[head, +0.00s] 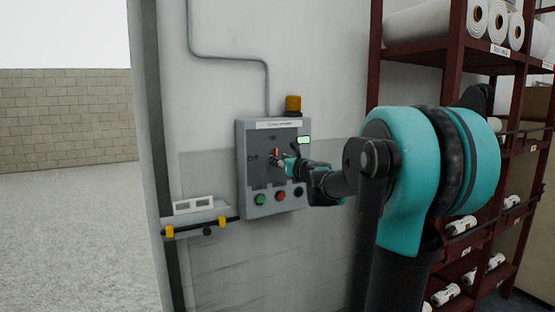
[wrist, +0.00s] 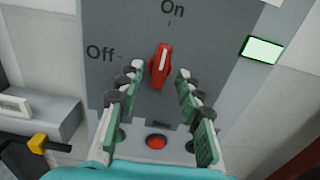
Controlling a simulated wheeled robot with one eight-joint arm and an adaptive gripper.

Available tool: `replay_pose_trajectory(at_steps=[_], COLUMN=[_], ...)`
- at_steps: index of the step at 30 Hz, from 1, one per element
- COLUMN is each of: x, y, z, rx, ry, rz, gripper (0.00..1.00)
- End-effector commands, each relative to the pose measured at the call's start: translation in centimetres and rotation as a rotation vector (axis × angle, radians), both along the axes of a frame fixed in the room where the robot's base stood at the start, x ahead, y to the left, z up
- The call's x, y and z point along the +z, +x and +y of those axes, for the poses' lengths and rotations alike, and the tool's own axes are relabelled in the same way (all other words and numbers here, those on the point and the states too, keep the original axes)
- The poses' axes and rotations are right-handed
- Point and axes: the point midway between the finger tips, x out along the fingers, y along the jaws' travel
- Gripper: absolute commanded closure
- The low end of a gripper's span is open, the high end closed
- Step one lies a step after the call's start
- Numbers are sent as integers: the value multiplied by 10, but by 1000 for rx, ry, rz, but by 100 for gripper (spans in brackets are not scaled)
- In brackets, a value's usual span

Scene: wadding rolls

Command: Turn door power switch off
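The door power switch is a red rotary knob (wrist: 160,66) on a grey control box (head: 256,135). In the wrist view its white pointer line stands nearly upright, toward the "On" label at the top; the "Off" label is at its left. The knob also shows small in the head view (head: 276,152). My gripper (wrist: 155,88) is open in front of the box. Its two green-padded fingers are apart, one on each side below the knob, and the knob shows between and just above the fingertips. I cannot tell whether either finger touches it.
Below the knob are a green button (head: 260,198), a red button (head: 280,195) and a dark button (head: 298,191). A lit green display (head: 304,140) is at the right. An amber lamp (head: 292,104) tops the box. A shelf rack (head: 455,50) with rolls stands right.

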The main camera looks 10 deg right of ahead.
Motion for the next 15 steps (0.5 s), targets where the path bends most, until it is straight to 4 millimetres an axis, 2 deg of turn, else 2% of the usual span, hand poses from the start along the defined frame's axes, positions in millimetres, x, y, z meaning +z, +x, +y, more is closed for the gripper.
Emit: replay_pose_trajectory(at_steps=[6, 15], x=[0, 0], y=[19, 22], z=[6, 7], rx=[1, 0], ry=[0, 0], rz=[0, 0], gripper=[64, 64])
